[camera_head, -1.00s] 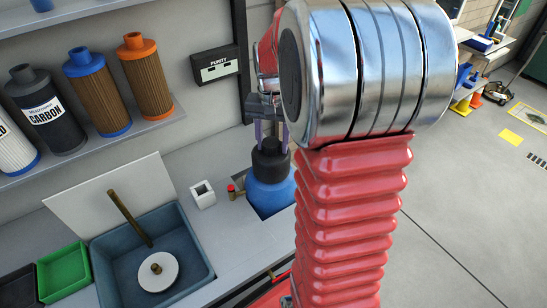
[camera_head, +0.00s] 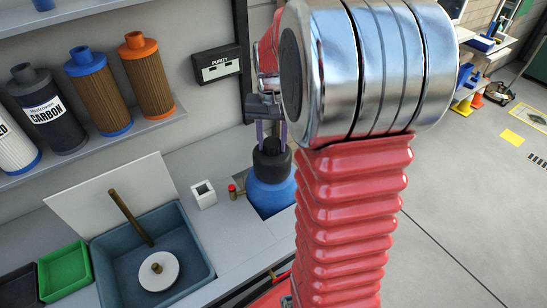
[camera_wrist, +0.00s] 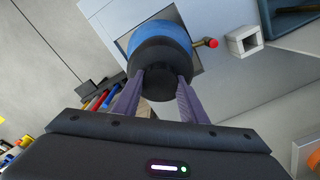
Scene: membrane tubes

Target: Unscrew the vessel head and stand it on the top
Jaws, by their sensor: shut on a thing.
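The vessel head is a black round cap (camera_head: 271,160) with a narrower knob on top. It sits on a blue vessel (camera_head: 272,194) set in an opening of the bench top. My gripper (camera_head: 270,140) is above it with fingers pointing down. In the wrist view, the two purple fingers of my gripper (camera_wrist: 158,90) are shut on the black head (camera_wrist: 162,62), one on each side of its knob. The blue vessel (camera_wrist: 158,32) shows beyond the head. I cannot see the thread between head and vessel.
A brass valve with a red knob (camera_head: 232,190) sticks out left of the vessel, beside a white square holder (camera_head: 203,195). A blue-grey sink (camera_head: 205,270) lies further left. Filter cartridges (camera_head: 147,77) stand on a shelf.

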